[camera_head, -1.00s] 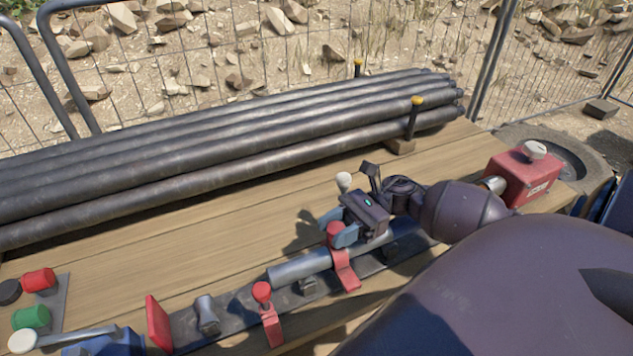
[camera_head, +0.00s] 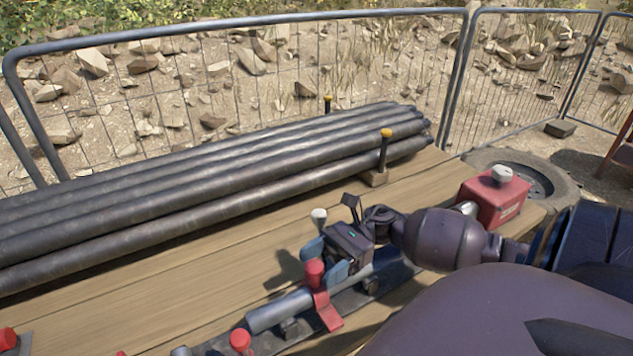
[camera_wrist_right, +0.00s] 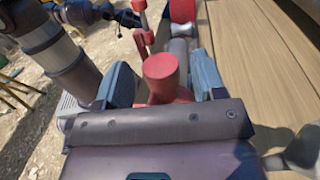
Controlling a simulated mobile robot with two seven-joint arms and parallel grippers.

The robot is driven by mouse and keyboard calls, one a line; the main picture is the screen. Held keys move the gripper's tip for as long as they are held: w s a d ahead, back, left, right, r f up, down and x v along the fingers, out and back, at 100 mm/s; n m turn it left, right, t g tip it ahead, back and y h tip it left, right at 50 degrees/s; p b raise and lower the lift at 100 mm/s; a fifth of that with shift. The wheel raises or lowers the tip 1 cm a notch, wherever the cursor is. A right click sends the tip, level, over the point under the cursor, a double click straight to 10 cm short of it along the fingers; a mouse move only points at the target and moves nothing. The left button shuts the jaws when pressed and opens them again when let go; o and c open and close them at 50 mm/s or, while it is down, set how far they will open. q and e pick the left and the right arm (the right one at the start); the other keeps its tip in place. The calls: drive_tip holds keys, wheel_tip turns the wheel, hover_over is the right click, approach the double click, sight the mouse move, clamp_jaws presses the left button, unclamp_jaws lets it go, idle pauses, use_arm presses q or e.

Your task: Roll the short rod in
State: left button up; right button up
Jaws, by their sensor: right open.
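The short rod (camera_head: 280,309) is a grey metal bar lying along a dark rail on the near side of the bench, its left end free. A red clamp lever with a round red knob (camera_head: 314,268) stands across it. My right gripper (camera_head: 326,261) is open around this knob. In the right wrist view the knob (camera_wrist_right: 160,76) sits between the two blue fingers, with a visible gap at least on the left. A second red knob (camera_head: 240,340) stands left of the rod. Dark arm parts show small at the top left of the wrist view; my left gripper's jaws cannot be made out.
A stack of long dark pipes (camera_head: 220,190) lies along the back of the bench, held by a yellow-capped post (camera_head: 385,150). A red box with a pale knob (camera_head: 495,198) stands at the right end. The planks (camera_head: 190,285) between pipes and rail are mostly bare. A mesh fence stands behind.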

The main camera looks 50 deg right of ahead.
drive_tip(key=d, duration=0.6)
drive_tip(key=s+d+b, duration=0.1)
drive_tip(key=d, duration=0.2)
drive_tip(key=shift+s+d, duration=0.1)
drive_tip(key=shift+d, duration=0.15)
